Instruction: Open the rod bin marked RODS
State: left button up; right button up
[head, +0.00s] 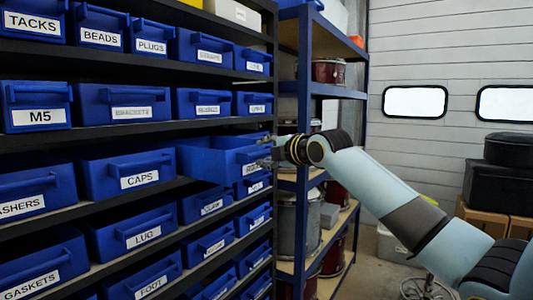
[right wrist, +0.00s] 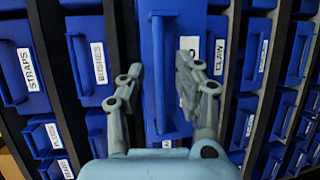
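A blue bin (head: 207,163) stands pulled out from its shelf row in the head view, with part of its inside showing. Its white label is mostly covered by my right gripper, so I cannot read the whole word. My right gripper (head: 268,152) is at the front of this bin. In the right wrist view, the fingers of my right gripper (right wrist: 158,68) stand apart on either side of the bin's upright-looking handle (right wrist: 160,100). A gap shows between the left finger and the handle. My left gripper is in neither view.
Several labelled blue bins, such as CAPS (head: 105,178) and LUG (head: 120,246), fill the dark shelves around it. A blue-framed rack (head: 304,100) with drums stands just behind to the right. The floor right of the rack holds boxes (head: 490,222).

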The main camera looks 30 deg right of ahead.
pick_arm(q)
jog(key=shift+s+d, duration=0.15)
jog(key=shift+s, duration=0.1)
pick_arm(e)
jog(key=s+r, duration=0.2)
jog(key=s, duration=0.9)
jog(key=shift+s, duration=0.35)
